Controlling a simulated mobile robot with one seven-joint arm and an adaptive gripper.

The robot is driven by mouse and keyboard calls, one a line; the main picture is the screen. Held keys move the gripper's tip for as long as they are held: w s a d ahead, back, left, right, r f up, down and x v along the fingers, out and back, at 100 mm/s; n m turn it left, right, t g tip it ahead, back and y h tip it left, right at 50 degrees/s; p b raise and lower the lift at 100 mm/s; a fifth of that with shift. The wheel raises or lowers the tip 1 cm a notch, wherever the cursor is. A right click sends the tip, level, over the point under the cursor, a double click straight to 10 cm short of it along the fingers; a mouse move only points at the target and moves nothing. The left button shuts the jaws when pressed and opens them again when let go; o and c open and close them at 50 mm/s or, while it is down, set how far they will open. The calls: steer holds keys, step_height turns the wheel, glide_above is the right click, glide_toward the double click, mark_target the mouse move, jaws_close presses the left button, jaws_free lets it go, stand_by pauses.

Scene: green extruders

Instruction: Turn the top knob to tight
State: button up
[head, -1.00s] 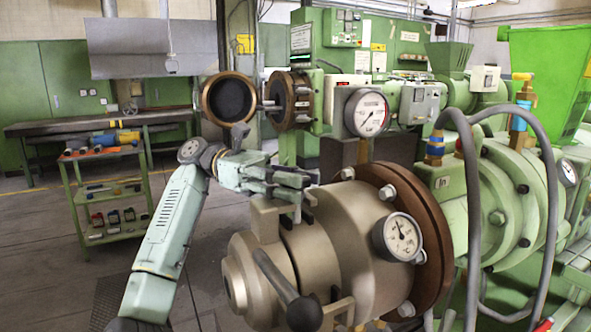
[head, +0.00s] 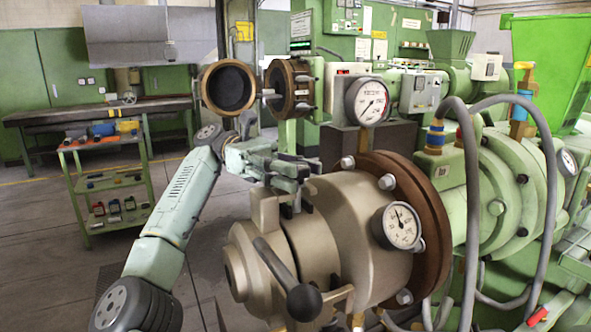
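The beige extruder head (head: 345,210) stands in front, with a brown flange behind it. On its upper left is a clamp with an upright lug (head: 265,210). A thin upright stem (head: 297,200) shows just below my gripper (head: 305,176). I cannot make out a separate top knob; the gripper covers that spot. My gripper reaches in from the left, above the clamp, its fingers at or just over the stem. Whether they are closed on anything is not clear. A lower lever with a dark ball end (head: 304,302) angles down across the front of the head.
A round gauge (head: 398,226) sits on the head's right side, and another gauge (head: 368,103) stands behind. Grey hoses (head: 470,220) loop at the right. A green trolley (head: 108,180) stands at the left. The floor (head: 60,270) is clear at the left.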

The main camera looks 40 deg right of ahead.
steer(key=o, duration=0.4)
steer(key=shift+c, duration=0.2)
steer(key=shift+h, duration=0.3)
